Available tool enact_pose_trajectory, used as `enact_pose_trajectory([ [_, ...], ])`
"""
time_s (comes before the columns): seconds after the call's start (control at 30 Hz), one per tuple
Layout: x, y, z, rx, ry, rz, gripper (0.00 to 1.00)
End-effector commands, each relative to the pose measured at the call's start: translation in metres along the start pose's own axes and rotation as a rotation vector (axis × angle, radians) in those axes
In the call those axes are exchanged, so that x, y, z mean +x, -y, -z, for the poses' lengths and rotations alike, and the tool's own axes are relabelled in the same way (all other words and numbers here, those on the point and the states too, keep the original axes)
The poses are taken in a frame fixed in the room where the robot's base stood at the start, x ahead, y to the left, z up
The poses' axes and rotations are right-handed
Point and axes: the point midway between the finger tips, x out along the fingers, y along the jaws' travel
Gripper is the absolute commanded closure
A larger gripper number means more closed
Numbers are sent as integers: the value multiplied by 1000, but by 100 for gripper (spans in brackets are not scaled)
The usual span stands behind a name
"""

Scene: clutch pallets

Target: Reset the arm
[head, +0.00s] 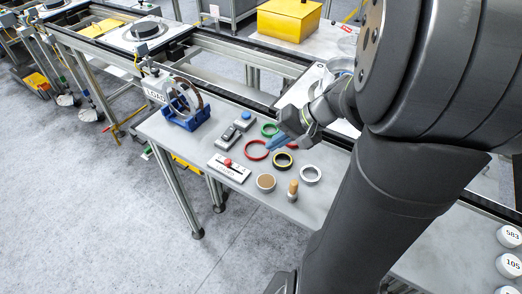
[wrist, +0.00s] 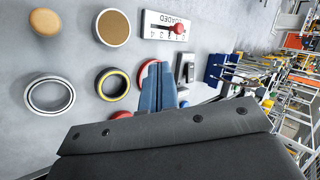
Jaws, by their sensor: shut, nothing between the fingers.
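My gripper (head: 277,143) has blue fingers and hangs over the grey table, near the red ring (head: 256,150) and the green ring (head: 269,130). In the wrist view the blue fingers (wrist: 158,82) are together, with nothing between them. They cover part of the red ring (wrist: 145,76) there. My dark arm comes in from the right in the head view and hides part of the table.
Near the fingers are a black-yellow ring (head: 283,160), a white ring (head: 311,174), a brown-topped disc (head: 265,183), a wooden-knobbed piece (head: 293,191), a red-knobbed slider box (head: 229,168) and a blue stand (head: 184,115). A conveyor frame (head: 220,62) runs behind.

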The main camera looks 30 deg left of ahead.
Motion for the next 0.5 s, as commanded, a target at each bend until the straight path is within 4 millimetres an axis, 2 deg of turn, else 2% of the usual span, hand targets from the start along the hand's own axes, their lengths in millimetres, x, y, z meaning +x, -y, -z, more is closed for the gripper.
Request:
enact_pose_trajectory([
  [0.1,-12,0,0,1,-2,0,100],
  [0.2,-16,0,0,1,0,0,100],
  [0.5,-17,0,0,1,1,0,100],
])
